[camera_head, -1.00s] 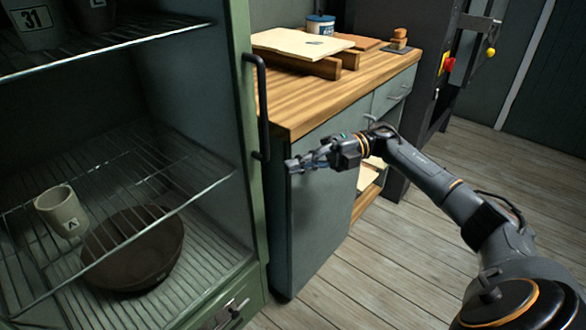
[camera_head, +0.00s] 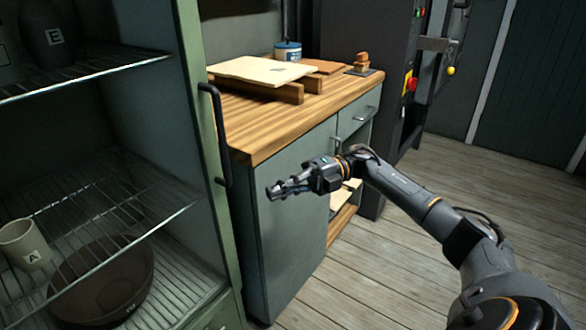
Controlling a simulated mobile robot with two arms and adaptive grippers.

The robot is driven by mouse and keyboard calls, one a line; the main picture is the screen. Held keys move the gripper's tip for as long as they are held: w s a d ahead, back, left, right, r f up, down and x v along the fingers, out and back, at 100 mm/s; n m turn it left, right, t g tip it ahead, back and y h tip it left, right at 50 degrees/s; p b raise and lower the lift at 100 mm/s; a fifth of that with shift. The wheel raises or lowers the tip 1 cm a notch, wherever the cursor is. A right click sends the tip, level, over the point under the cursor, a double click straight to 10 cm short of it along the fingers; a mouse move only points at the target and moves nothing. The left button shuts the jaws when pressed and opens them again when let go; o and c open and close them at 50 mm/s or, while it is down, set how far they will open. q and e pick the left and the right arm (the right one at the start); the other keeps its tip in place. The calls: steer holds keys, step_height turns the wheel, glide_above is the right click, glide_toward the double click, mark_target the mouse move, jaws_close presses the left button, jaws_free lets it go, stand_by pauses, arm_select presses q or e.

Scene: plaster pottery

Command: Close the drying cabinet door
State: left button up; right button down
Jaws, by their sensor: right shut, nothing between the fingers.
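The green drying cabinet (camera_head: 205,190) stands at the left, its right upright carrying a long black handle (camera_head: 222,140). Its shelves show fully, and I cannot tell whether a glass door panel lies in front of them; no swung-out door is in view. My right gripper (camera_head: 274,191) is shut and empty. It hangs to the right of the handle and a little lower, apart from it in the picture, in front of the grey side of the workbench. My left gripper is not in view.
A workbench with a wooden top (camera_head: 255,125) stands right of the cabinet, with boards (camera_head: 262,71) and a blue-white tub (camera_head: 288,50) on it. Inside the cabinet are a cup (camera_head: 25,245), a bowl (camera_head: 105,280) and wire shelves. The plank floor (camera_head: 390,265) is open at right.

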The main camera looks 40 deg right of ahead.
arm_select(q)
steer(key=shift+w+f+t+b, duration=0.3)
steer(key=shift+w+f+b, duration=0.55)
arm_select(e)
steer(key=w+d, duration=0.6)
steer(key=w, duration=0.1)
steer(key=shift+w, duration=0.4)
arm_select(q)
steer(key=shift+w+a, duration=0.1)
arm_select(e)
steer(key=shift+f, duration=0.1)
